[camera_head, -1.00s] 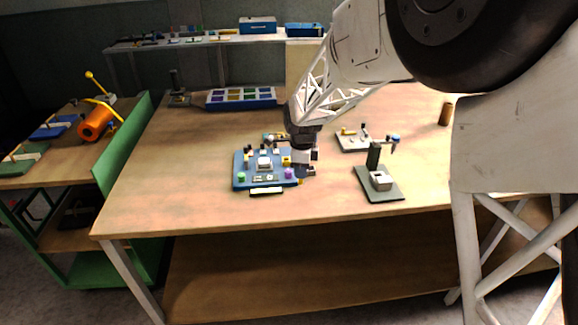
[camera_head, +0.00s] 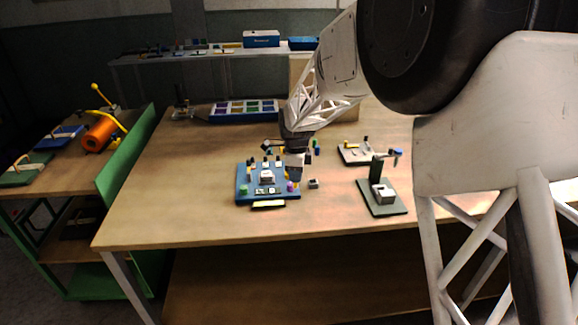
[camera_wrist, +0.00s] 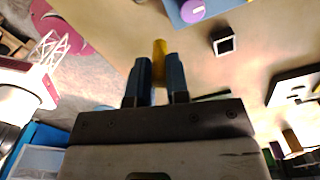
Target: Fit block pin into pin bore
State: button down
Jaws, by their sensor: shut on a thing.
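My gripper (camera_wrist: 158,78) has blue fingers shut on a yellow pin (camera_wrist: 160,48), which sticks out past the fingertips in the wrist view. I take this as the block pin. In the head view my gripper (camera_head: 296,172) hangs over the right side of the blue board (camera_head: 242,196); the pin cannot be made out there. A small dark block with a pale square top (camera_head: 313,183) sits on the table just right of the board; it also shows in the wrist view (camera_wrist: 226,42), apart from the pin. I cannot tell which opening is the pin bore.
The blue board carries a pale block (camera_head: 267,176), a green knob (camera_head: 244,189) and a purple knob (camera_head: 291,187). A dark green stand (camera_head: 382,206) is to the right, a grey plate (camera_head: 352,156) behind it. A tray (camera_head: 243,118) lies at the back. The table's front is clear.

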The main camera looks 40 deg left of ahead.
jog(key=w+a, duration=0.2)
jog(key=a, duration=0.1)
jog(key=w+a, duration=0.3)
jog(key=w+a+f, duration=0.1)
jog(key=w+a, duration=0.2)
jog(key=shift+f, duration=0.1)
jog(key=shift+f, duration=0.1)
dwell(0.4)
jog(key=shift+f, duration=1.65)
jog(key=shift+f, duration=0.1)
jog(key=c, duration=1.1)
grip_release()
notch_tip(320, 180, up, 12)
